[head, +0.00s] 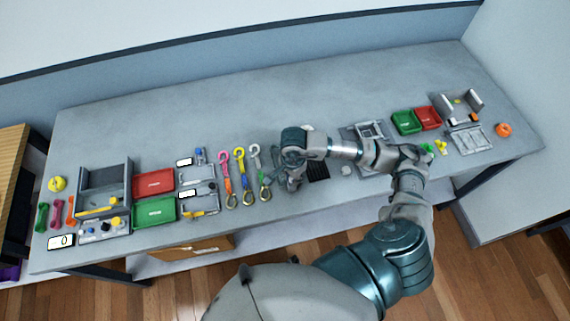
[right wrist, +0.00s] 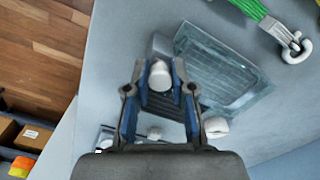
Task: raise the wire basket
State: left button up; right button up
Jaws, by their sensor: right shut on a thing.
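My right gripper (head: 293,178) points down at the middle of the table, just right of the hanging-strap row. In the right wrist view, its blue-padded fingers (right wrist: 160,72) are shut on a grey piece with a white rounded end (right wrist: 159,77). A shallow, glassy grey tray with a ribbed floor (right wrist: 232,78) lies right beside the fingers. A dark ribbed panel (head: 318,171) shows beside the gripper in the head view. I cannot tell whether either is the wire basket, or whether the held piece joins it. My left gripper is not in view.
Pink, yellow and grey straps with hooks (head: 239,178) lie close left of the gripper. Red (head: 153,183) and green (head: 154,212) trays stand further left. Grey fixtures (head: 370,131) and small bins (head: 405,122) are to the right. The table's back strip is clear.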

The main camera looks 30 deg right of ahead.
jog(key=o, duration=0.6)
jog(key=shift+d, duration=0.1)
jog(key=shift+c, duration=0.2)
jog(key=shift+w+r, duration=0.1)
jog(key=shift+r+p, duration=1.35)
jog(key=shift+r, duration=1.6)
jog(key=c, duration=0.5)
jog(key=shift+r, duration=0.35)
jog(key=shift+c, duration=0.7)
notch_tip(320, 180, up, 5)
jog(key=shift+r+p, duration=0.15)
jog(key=shift+p, duration=1)
